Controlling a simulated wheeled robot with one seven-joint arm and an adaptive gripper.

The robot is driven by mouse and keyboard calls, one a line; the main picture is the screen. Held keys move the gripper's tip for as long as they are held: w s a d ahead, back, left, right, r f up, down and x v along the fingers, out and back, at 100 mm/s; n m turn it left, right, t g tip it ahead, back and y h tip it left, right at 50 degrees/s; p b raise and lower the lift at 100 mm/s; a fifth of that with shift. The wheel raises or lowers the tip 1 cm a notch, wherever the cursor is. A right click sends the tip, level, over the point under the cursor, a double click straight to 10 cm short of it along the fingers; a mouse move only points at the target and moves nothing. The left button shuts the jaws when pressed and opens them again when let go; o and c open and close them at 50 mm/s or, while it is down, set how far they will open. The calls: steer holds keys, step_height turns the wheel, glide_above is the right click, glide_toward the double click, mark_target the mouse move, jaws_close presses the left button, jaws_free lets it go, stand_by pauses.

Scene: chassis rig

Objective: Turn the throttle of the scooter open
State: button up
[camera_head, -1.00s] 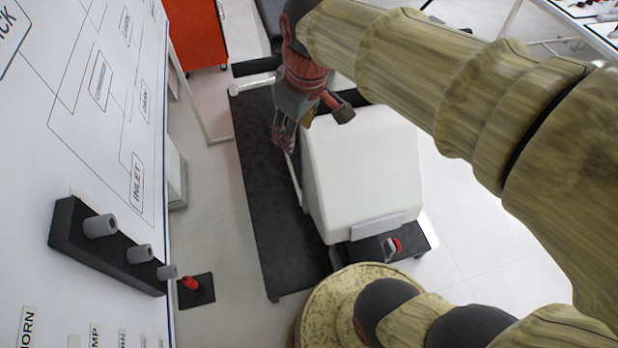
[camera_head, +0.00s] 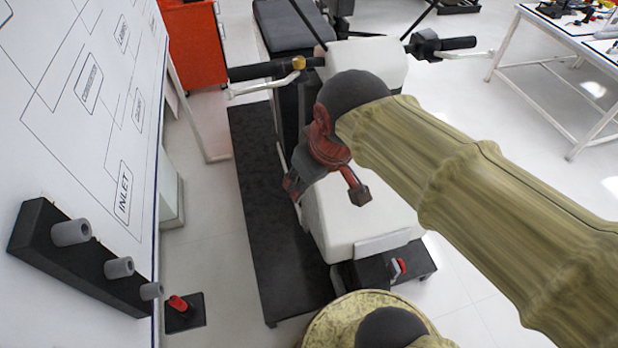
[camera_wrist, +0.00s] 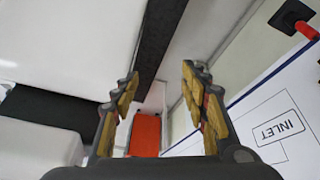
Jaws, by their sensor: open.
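The scooter has a white body (camera_head: 375,210) on a black platform, with its handlebar at the far end. A dark grip (camera_head: 258,71) with a silver lever and a brass-coloured knob is on the left side. Another dark grip (camera_head: 458,43) with a lever is on the right side. Which grip is the throttle is not clear. My gripper (camera_head: 292,188) is over the left edge of the body, nearer to me than both grips and touching neither. In the wrist view its fingers (camera_wrist: 160,95) are apart with nothing between them. No grip is recognisable there.
A whiteboard with diagrams (camera_head: 95,125) stands at the left, with a black block of grey pegs (camera_head: 75,262). An orange cabinet (camera_head: 193,45) is behind at the left. A white table (camera_head: 590,45) stands at the far right. The floor at the right is open.

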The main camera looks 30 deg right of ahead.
step_height(320, 180, up, 17)
steer(key=n+g+p, duration=0.3)
steer(key=n+p, duration=0.9)
steer(key=p, duration=1.6)
glide_above(254, 65)
steer(key=shift+s+a+r, duration=0.15)
steer(key=shift+s+a, duration=0.05)
steer(key=shift+s, duration=0.25)
steer(key=shift+s+r+n, duration=0.1)
steer(key=shift+n, duration=0.6)
steer(key=shift+f, duration=0.4)
steer(key=shift+w+d+f+p, duration=0.1)
steer(key=shift+w+f+p, duration=0.1)
steer(key=shift+f, duration=0.95)
steer(key=shift+w+f+p, duration=0.15)
steer(key=shift+f, duration=1.05)
steer(key=shift+w+d+f+p, duration=0.1)
steer(key=shift+w+f+p, duration=0.1)
steer(key=shift+f, duration=0.95)
steer(key=shift+c, duration=0.4)
